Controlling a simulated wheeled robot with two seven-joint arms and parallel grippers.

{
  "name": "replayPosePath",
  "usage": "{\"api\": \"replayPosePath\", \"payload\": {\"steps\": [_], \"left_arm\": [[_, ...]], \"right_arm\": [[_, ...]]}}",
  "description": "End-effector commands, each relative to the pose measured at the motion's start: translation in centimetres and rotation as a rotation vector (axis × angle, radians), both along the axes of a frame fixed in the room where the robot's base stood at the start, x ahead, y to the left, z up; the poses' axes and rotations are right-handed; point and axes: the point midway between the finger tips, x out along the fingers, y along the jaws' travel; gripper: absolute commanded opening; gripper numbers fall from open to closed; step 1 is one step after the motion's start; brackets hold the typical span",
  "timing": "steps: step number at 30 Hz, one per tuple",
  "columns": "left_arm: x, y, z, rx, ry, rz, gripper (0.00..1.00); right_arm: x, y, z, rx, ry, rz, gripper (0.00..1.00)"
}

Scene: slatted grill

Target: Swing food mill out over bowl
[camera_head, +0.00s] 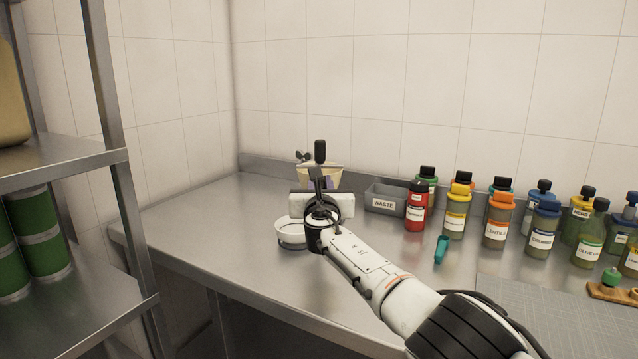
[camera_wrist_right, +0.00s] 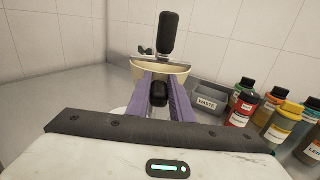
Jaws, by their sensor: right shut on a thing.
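The food mill (camera_head: 334,170) is a cream, bowl-shaped part with a black upright crank knob (camera_head: 320,151), at the back left of the counter. In the right wrist view the mill (camera_wrist_right: 150,70) is straight ahead, its knob (camera_wrist_right: 169,35) rising above the rim. My right gripper (camera_head: 322,184) reaches to it. Its purple fingers (camera_wrist_right: 159,92) are shut on a black part of the mill, probably its handle. The white bowl (camera_head: 291,236) stands on the counter to the left of my right wrist, partly hidden. In the wrist view only a sliver of it shows. My left gripper is out of view.
A grey WASTE bin (camera_head: 385,200) stands right of the mill. Several labelled bottles (camera_head: 455,211) line the back right. A teal scoop (camera_head: 441,249) lies before them. A metal shelf (camera_head: 70,155) stands at left. The counter left of the bowl is clear.

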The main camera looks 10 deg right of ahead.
Motion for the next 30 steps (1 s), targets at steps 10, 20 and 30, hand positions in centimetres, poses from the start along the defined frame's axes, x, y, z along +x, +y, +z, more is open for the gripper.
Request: {"api": "replayPosePath", "payload": {"steps": [10, 20, 30], "left_arm": [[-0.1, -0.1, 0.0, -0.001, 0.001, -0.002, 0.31], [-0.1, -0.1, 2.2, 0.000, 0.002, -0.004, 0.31], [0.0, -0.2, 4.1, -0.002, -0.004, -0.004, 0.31]], "right_arm": [[0.0, 0.1, 0.1, -0.005, 0.001, -0.001, 0.39], [0.0, 0.1, 2.1, -0.004, 0.002, -0.001, 0.39], [0.1, 1.3, 7.8, -0.001, -0.001, 0.014, 0.39]]}}
